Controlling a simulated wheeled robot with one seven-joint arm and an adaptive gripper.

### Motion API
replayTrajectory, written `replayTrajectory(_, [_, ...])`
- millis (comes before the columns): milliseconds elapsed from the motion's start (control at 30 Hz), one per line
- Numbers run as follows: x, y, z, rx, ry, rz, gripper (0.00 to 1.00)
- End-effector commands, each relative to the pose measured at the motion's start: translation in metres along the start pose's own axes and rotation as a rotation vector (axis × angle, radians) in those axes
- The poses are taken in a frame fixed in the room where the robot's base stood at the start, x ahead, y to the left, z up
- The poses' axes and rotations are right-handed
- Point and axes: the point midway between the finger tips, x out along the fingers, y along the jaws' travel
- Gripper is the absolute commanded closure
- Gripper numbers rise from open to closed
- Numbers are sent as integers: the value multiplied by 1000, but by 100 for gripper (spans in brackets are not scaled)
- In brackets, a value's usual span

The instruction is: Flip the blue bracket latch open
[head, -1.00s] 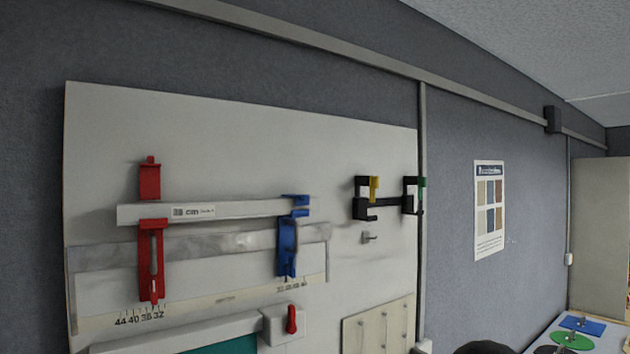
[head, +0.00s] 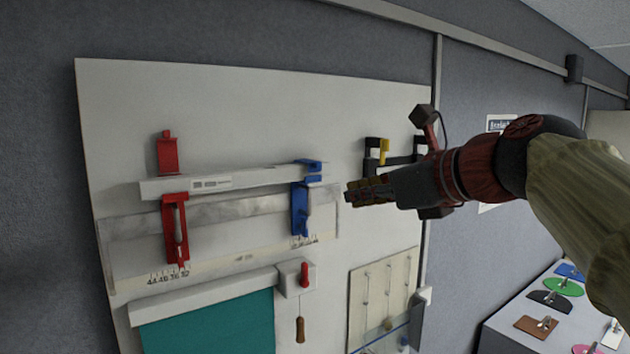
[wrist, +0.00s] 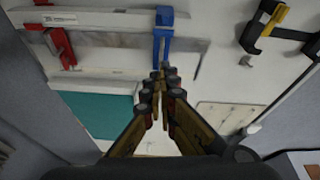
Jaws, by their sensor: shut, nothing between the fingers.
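The blue bracket latch (head: 300,208) is at the right end of a white bar mounted on the board, in the head view. It hangs down over the grey strip, with a blue hook piece at its top near the bar. It also shows in the wrist view (wrist: 162,38), straight ahead of the fingertips. My gripper (head: 350,194) is shut and empty, to the right of the latch and apart from it in the head view. In the wrist view the closed fingers (wrist: 160,75) point at the lower end of the latch; the remaining gap is hard to judge.
A red bracket (head: 174,225) holds the bar's left end. A black holder with a yellow part (head: 384,150) is partly behind my gripper. A red switch (head: 304,275) and a teal panel (head: 215,322) sit below. A table with coloured shapes (head: 500,325) stands lower right.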

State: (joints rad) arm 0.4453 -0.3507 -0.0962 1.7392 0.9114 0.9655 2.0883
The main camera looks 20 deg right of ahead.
Motion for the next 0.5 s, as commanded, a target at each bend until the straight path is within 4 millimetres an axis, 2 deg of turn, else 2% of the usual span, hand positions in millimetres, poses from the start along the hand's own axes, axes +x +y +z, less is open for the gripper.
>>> replayTrajectory(200, [0,0,0,114,1,1,100])
replayTrajectory(500, [0,0,-1,120,2,1,100])
